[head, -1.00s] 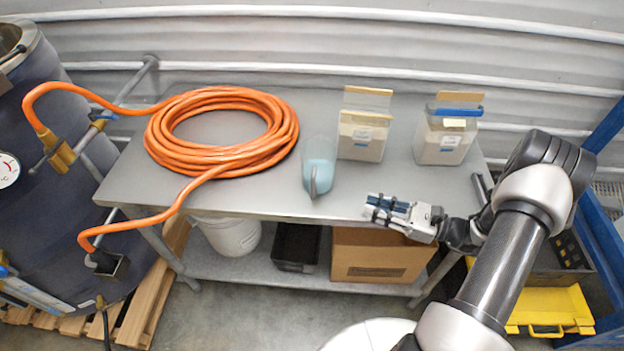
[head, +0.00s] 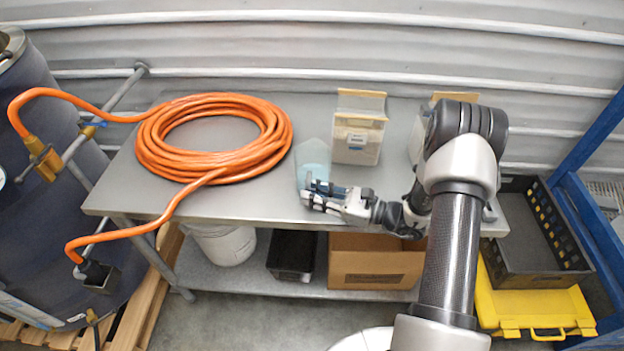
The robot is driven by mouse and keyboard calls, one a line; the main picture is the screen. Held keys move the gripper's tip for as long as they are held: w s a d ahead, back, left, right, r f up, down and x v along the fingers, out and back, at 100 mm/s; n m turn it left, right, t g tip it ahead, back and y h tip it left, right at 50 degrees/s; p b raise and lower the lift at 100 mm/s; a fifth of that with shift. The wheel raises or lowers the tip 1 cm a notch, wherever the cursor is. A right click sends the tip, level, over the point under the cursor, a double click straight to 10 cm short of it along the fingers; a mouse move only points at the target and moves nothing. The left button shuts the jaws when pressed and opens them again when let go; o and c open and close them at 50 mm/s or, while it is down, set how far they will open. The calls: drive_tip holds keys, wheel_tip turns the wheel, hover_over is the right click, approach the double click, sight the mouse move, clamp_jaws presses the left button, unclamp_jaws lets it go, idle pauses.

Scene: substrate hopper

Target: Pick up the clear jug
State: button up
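The clear jug (head: 313,153) stands on the grey metal table (head: 240,203), near its front edge and right of the orange hose. It is see-through with pale blue content. My gripper (head: 312,193) is at the jug's near side and hides its lower front and its handle. The fingers point left and overlap the jug in the picture. I cannot tell whether they touch or close around the handle.
A coiled orange hose (head: 148,148) fills the table's left part. A black crate (head: 530,240) and yellow case (head: 535,309) are at right.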

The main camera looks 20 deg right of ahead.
drive_tip(key=shift+x, duration=1)
clamp_jaws()
